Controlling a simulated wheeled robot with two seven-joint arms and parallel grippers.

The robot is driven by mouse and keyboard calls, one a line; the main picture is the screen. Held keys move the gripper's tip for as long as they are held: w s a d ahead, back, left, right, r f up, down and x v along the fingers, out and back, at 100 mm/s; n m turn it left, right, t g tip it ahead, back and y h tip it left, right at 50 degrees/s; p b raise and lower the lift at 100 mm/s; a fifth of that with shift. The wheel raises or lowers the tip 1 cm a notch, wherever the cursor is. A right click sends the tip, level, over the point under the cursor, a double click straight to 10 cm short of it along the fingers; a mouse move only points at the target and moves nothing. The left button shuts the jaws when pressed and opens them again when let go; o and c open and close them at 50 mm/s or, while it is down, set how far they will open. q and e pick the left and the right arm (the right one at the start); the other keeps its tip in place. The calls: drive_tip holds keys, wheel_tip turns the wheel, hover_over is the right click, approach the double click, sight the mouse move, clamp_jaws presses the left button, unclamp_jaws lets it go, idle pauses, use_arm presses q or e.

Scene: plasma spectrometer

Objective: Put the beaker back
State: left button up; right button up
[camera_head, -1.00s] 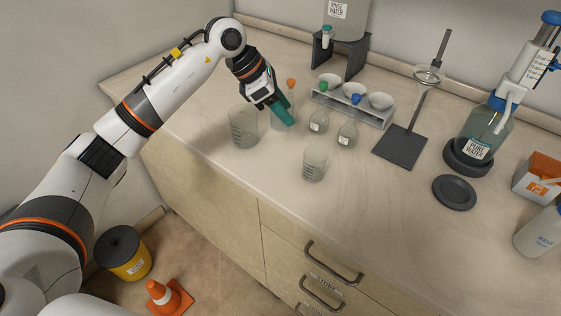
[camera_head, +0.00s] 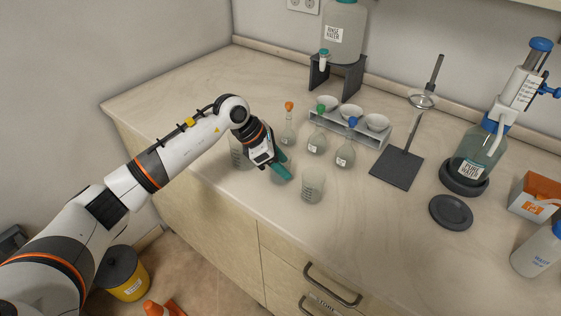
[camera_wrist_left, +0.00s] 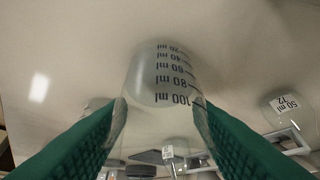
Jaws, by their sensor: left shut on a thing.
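My left gripper (camera_head: 281,168) is shut on a clear glass beaker (camera_wrist_left: 166,85), low over the counter. In the left wrist view the beaker sits between the two green fingers, with its ml scale facing the camera and reading upside down. In the head view the gripper mostly hides it, and I cannot tell if its base touches the counter. A second beaker (camera_head: 313,187) stands just right of the gripper. A third, larger beaker (camera_head: 237,158) stands to the left, partly hidden behind my wrist. My right gripper is not in view.
Flasks with orange (camera_head: 289,106), green (camera_head: 320,108) and blue (camera_head: 353,122) stoppers stand behind. A stand (camera_head: 397,168), a pure water bottle (camera_head: 472,160) and a dark disc (camera_head: 451,212) are to the right. The front middle counter is clear.

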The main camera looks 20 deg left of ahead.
use_arm(q)
drive_tip(key=shift+f, duration=0.15)
drive_tip(key=o, duration=1.1)
drive_tip(key=shift+r, duration=0.3)
drive_tip(key=b+v, duration=0.1)
drive_tip(key=v, duration=1.1)
drive_tip(key=shift+f, duration=0.15)
